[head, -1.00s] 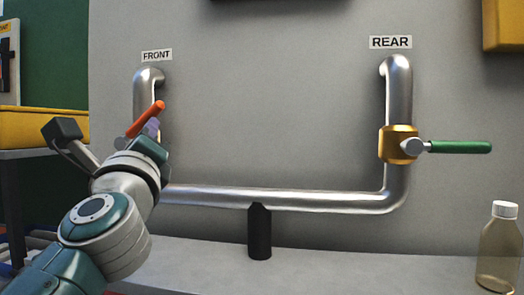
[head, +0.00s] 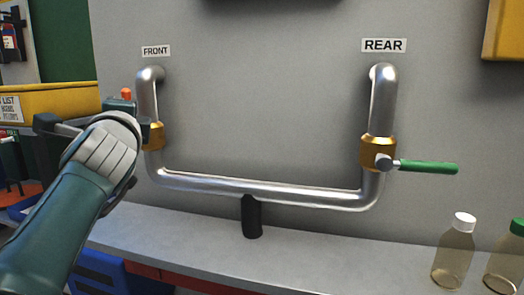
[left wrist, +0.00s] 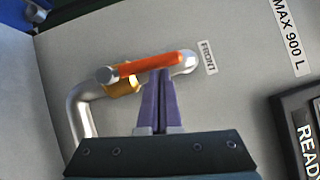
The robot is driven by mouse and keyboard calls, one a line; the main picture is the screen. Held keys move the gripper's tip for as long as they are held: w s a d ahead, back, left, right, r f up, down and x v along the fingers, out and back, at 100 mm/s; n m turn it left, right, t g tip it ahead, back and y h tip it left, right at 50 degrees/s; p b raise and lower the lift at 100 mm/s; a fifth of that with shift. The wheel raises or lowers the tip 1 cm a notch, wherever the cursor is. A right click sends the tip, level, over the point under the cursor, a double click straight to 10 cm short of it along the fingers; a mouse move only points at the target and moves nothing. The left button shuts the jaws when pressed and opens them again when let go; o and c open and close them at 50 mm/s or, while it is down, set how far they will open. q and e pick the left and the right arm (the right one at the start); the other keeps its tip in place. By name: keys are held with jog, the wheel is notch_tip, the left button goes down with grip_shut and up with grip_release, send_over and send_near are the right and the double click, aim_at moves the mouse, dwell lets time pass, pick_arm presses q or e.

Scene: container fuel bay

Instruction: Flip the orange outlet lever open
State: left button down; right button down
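The orange outlet lever (left wrist: 150,64) shows in the left wrist view, running roughly along the pipe from its grey pivot at the brass FRONT valve (left wrist: 124,86). In the head view only the lever's orange tip (head: 127,94) shows above my left gripper; the rest is hidden. The FRONT valve (head: 154,136) is partly covered there. My left gripper (left wrist: 160,74) has its purple fingers together, with nothing visible between them. Their tips overlap the lever's lower edge in the picture; I cannot tell whether they touch it. My right gripper is not in view.
The REAR valve (head: 376,152) has a green lever (head: 428,167) pointing right. A silver pipe (head: 262,191) joins both valves above a grey ledge (head: 320,252). Two bottles (head: 455,252) (head: 507,258) stand at right. A yellow cabinet (head: 50,104) is at left.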

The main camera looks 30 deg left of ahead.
pick_arm(q)
jog(key=shift+a+r, duration=0.15)
jog(key=shift+a, duration=0.05)
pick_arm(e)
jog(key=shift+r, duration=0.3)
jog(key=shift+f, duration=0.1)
